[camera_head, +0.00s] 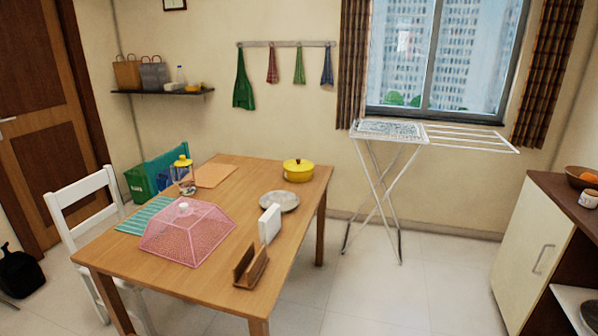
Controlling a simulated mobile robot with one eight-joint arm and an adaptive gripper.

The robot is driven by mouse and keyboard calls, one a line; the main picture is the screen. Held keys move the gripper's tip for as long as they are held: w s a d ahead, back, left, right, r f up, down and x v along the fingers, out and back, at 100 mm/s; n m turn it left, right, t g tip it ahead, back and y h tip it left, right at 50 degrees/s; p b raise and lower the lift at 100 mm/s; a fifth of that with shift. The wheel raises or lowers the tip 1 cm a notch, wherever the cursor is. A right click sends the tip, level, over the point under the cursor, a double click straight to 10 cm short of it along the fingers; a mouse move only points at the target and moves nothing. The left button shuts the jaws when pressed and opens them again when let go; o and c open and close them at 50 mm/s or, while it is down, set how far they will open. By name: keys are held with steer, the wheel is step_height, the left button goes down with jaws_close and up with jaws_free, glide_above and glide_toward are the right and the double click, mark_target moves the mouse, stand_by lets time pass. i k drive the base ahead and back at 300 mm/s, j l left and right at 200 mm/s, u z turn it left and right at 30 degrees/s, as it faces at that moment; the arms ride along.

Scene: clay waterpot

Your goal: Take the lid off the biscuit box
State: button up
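No plain box of biscuits shows in the head view. A clear jar with a yellow lid (182,162) stands near the left edge of the wooden table, with something brownish low inside it. The lid sits on top of the jar. A round yellow pot (298,172) with a closed lid and dark knob stands at the table's far right corner. I cannot tell for sure which of these is the biscuit box. My gripper is not in view.
On the table (215,292) are a pink mesh cover (190,235), a grey plate (280,201), a white upright holder (270,223), a wooden rack (250,268) and placemats. A white chair (88,215) stands at left, a drying rack (385,165) behind right. Floor right of the table is clear.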

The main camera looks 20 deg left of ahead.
mark_target(297, 166)
steer(key=i+j+u, duration=0.2)
steer(key=i, duration=0.35)
steer(key=i+l+u, duration=0.15)
steer(key=i, duration=0.4)
steer(key=i+u, duration=0.2)
steer(key=i, duration=0.4)
steer(key=i+l+u, duration=0.15)
steer(key=i, duration=0.4)
steer(key=i+l+u, duration=0.2)
steer(key=i, duration=0.35)
steer(key=i+l+u, duration=0.2)
steer(key=i+l, duration=0.15)
steer(key=i, duration=0.15)
steer(key=i+l+u, duration=0.15)
steer(key=i+l, duration=0.2)
steer(key=i, duration=0.2)
